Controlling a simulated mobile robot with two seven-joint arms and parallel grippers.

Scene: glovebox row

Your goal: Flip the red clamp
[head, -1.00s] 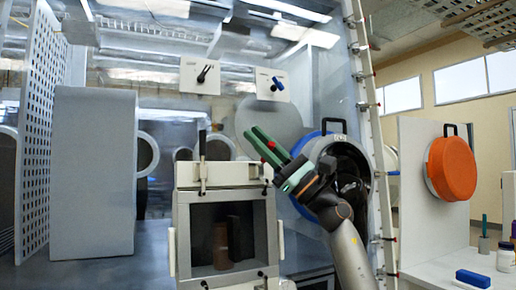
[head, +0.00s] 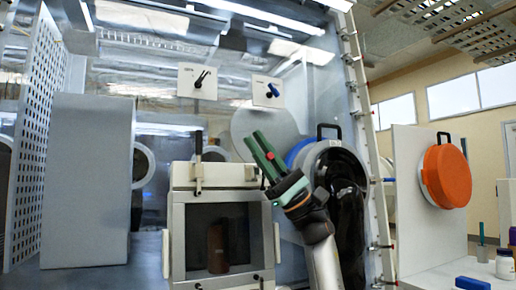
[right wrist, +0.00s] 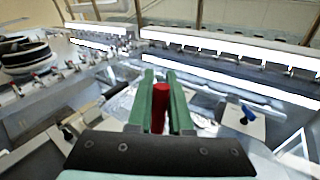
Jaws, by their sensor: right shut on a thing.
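The red clamp (right wrist: 159,93) shows as a red upright piece between the two green fingers of my right gripper (right wrist: 161,88) in the right wrist view. The fingers are shut on it. In the head view my right gripper (head: 262,150) is in front of the upper right corner of the small white chamber, its fingers pointing up. There only a small red part of the clamp (head: 269,156) shows beside the fingers; the rest is hidden. My left gripper is not in view.
The white chamber (head: 180,182) has a dark window and a black-handled clamp (head: 199,165) at its top left. A large round port (head: 312,160) is close right of my gripper. Two switch plates (head: 198,83) are above. A perforated panel (head: 30,140) stands at the left.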

